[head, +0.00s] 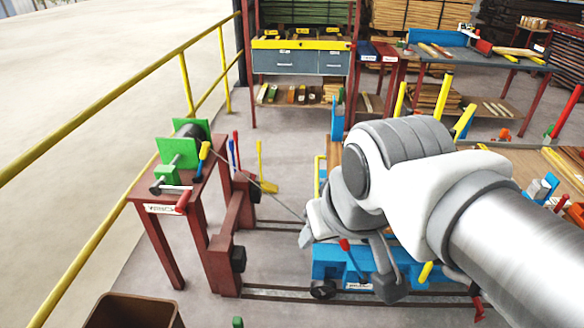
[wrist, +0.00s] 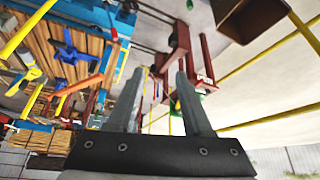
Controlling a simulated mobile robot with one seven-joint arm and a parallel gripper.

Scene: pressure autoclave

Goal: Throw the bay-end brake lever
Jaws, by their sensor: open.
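A blue wheeled cart (head: 330,262) stands on floor rails, its near end partly hidden by my arm. A lever with a red grip (head: 344,245) rises from this end, close to my gripper. A yellow grip (head: 426,271) shows farther right on the cart. I cannot tell for sure which is the bay-end brake lever. My gripper (head: 347,258) is over the cart end, fingers pointing down, apart and apparently empty. In the wrist view, the gripper (wrist: 158,73) shows open, with nothing between its fingers. The blue cart (wrist: 92,10) lies to the upper left there.
A green winch (head: 180,150) stands on a red stand (head: 172,212) at left, with a cable running to the cart. A brown bin (head: 133,312) is at bottom left. A yellow railing (head: 100,115) bounds the left side. Floor between stand and cart is mostly clear around the rails.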

